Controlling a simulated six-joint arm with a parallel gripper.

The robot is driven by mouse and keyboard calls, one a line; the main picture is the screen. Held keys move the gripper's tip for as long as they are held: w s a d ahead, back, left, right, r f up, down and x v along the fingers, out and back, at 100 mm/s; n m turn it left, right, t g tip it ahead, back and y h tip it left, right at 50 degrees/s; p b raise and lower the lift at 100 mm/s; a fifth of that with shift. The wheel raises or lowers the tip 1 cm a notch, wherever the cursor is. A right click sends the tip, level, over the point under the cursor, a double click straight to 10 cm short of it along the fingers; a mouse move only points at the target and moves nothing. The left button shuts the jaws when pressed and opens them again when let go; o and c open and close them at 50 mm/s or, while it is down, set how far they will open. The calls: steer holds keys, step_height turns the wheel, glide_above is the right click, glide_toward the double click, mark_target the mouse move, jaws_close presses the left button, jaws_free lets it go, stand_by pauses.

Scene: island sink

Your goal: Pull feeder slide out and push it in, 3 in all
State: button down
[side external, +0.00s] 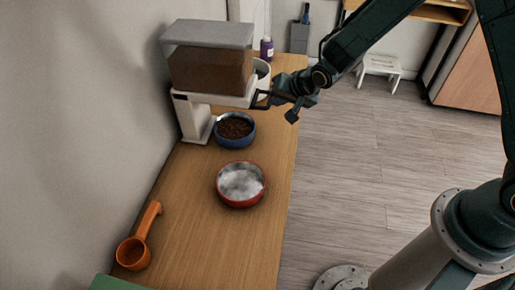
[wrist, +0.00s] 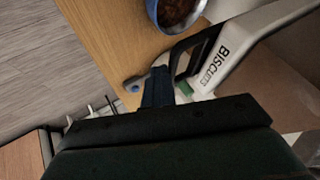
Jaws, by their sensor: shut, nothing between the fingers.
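The feeder (side external: 212,68) stands at the wall end of the counter, a clear hopper of brown biscuits on a white base. Its white front, lettered BISCUITS (wrist: 214,66), shows in the wrist view. A dark loop, seemingly the slide's handle (side external: 259,99), sticks out at the feeder's right end; it also appears in the wrist view (wrist: 194,50). My gripper (side external: 274,97) is shut and empty, right beside this loop. Its dark fingers (wrist: 158,88) show in the wrist view; whether they touch the loop, and how far out the slide is, I cannot tell.
A blue bowl of brown biscuits (side external: 235,129) sits below the feeder's front. A red bowl (side external: 241,184) and an orange scoop (side external: 139,239) lie nearer on the counter. A purple bottle (side external: 266,49) stands behind. Open floor (side external: 370,150) lies right of the counter edge.

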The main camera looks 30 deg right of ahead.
steer(key=shift+a, duration=0.1)
steer(key=s+d+r, duration=0.3)
steer(key=s+r, duration=0.4)
steer(key=s, duration=0.2)
steer(key=shift+d, duration=0.3)
stand_by(0.6)
steer(key=shift+s, duration=0.1)
steer(key=s+d+r+n+g, duration=0.1)
steer(key=s+d+r+n, duration=0.2)
steer(key=s+r, duration=0.5)
steer(key=s+d+r+n+g, duration=0.1)
steer(key=s+d+r+n, duration=0.2)
steer(key=s+r, duration=0.5)
steer(key=s+n, duration=0.1)
steer(key=s, duration=0.7)
steer(key=shift+d+h, duration=0.3)
steer(key=shift+d, duration=0.05)
